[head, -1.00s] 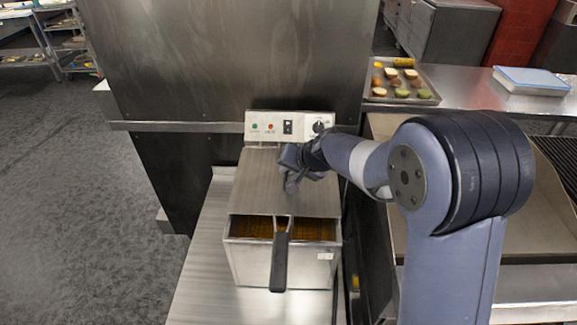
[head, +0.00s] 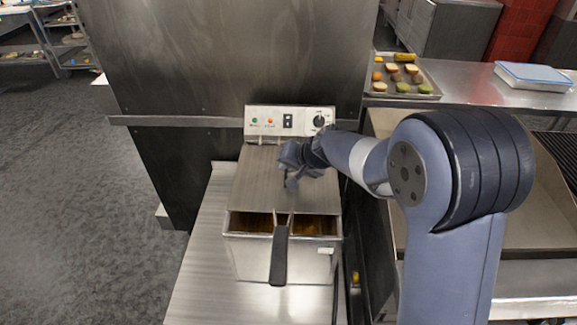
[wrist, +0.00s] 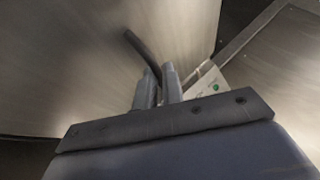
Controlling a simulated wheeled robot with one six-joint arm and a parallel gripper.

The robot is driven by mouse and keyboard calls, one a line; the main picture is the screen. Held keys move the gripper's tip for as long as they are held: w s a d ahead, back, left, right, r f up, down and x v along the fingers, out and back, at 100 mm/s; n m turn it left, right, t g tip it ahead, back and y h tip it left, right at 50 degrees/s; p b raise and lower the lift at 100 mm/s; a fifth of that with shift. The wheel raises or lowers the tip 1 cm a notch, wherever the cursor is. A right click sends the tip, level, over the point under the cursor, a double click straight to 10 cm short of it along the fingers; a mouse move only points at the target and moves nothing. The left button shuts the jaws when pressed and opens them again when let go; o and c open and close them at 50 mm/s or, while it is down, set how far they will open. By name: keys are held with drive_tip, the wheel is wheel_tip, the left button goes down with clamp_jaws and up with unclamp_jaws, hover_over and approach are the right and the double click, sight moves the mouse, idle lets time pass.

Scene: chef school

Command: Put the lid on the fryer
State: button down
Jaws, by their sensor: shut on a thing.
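The fryer (head: 255,268) stands on a metal counter, with a basket inside and its black handle (head: 279,258) sticking out at the front. The flat metal lid (head: 255,180) covers the back part of the fryer; the front part shows open with the basket in it. My gripper (head: 291,180) is over the lid. In the wrist view, my gripper (wrist: 160,84) has its fingers close together at a dark curved handle (wrist: 141,50) on the lid (wrist: 75,55), shut on it. The exact contact is partly hidden.
The fryer's control panel (head: 289,123) stands behind the lid. To the right are a griddle (head: 513,215), a tray of food (head: 402,80) and a blue-and-white box (head: 533,77). A steel cabinet wall (head: 230,60) rises behind. Floor is free on the left.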

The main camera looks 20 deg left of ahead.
drive_tip(key=shift+f, duration=0.1)
drive_tip(key=c, duration=1.5)
unclamp_jaws()
drive_tip(key=shift+o, duration=0.2)
drive_tip(key=shift+f, duration=0.1)
drive_tip(key=b+v, duration=0.1)
drive_tip(key=v, duration=1)
drive_tip(key=shift+w+a, duration=0.1)
